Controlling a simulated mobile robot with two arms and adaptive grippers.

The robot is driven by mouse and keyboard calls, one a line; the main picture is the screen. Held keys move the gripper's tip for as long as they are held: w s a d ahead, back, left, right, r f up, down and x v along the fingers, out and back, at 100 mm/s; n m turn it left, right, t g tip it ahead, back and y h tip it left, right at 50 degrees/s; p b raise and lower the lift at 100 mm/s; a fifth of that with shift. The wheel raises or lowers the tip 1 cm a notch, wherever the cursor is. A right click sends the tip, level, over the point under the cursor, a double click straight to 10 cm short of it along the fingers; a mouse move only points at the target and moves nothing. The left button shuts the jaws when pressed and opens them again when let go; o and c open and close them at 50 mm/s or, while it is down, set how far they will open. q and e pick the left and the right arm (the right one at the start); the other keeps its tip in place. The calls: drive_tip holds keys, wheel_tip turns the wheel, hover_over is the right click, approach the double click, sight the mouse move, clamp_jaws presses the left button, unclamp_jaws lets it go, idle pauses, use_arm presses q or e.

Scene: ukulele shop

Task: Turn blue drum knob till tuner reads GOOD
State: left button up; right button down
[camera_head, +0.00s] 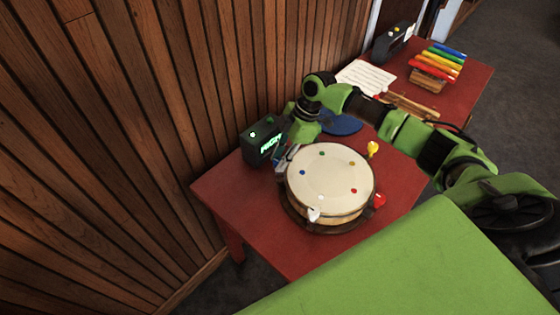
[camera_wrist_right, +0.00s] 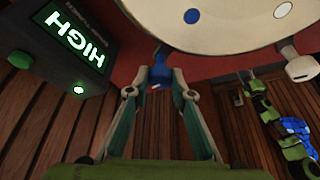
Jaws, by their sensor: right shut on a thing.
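The drum (camera_head: 330,180) stands on the red table, its pale head marked with several coloured dots; it fills the top of the right wrist view (camera_wrist_right: 235,22). The tuner (camera_head: 262,141) is a dark box beside it against the wall. In the right wrist view the tuner screen (camera_wrist_right: 78,52) reads HIGH in green. My right gripper (camera_head: 281,163) reaches over to the drum's tuner side. In the right wrist view its fingers (camera_wrist_right: 158,88) are shut on the blue drum knob (camera_wrist_right: 159,72), which is partly hidden between the fingertips. My left gripper is not in view.
Yellow (camera_head: 373,149), red (camera_head: 380,200) and white (camera_head: 313,214) knobs stick out around the drum. A paper sheet (camera_head: 366,77), sticks (camera_head: 410,105), a coloured xylophone (camera_head: 437,62) and a dark box (camera_head: 393,42) lie farther back. The wood wall (camera_head: 150,120) runs close behind.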

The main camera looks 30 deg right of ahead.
drive_tip(key=shift+w+n+g+b, duration=0.15)
drive_tip(key=shift+n+g+b, duration=0.5)
drive_tip(key=shift+n, duration=0.75)
drive_tip(key=shift+r, duration=0.1)
drive_tip(key=c, duration=1.8)
unclamp_jaws()
drive_tip(key=v, duration=1.2)
drive_tip(key=shift+s, duration=0.2)
